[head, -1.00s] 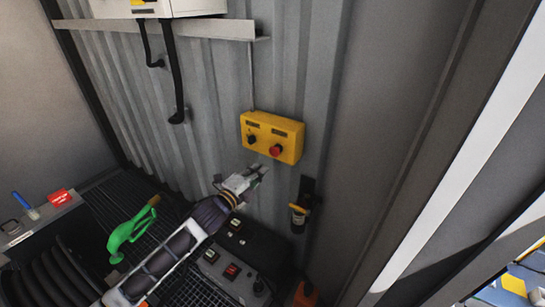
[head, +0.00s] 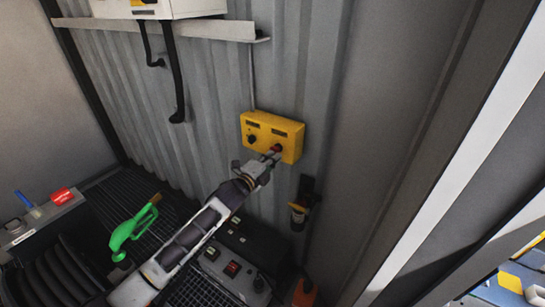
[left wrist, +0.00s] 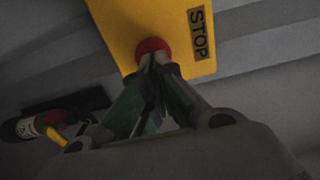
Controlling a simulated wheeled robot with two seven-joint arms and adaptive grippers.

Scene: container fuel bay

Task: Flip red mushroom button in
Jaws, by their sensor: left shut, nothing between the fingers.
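The red mushroom button (head: 277,148) sits on the right part of a yellow control box (head: 258,128) on the corrugated wall. In the left wrist view the button (left wrist: 151,46) is beside a black STOP label (left wrist: 199,33) on the yellow box (left wrist: 150,18). My left gripper (head: 272,157) is shut and empty. Its fingertips (left wrist: 154,60) are right at the button and partly cover it; I cannot tell whether they touch it. A black knob (head: 252,139) is on the box's left part. My right gripper is not in view.
A black holder with a cylinder (head: 299,214) hangs on the wall below right of the box. A green fuel nozzle (head: 132,231) lies at lower left. A grey control unit (head: 235,270) stands below my arm. A shelf (head: 160,28) juts out above.

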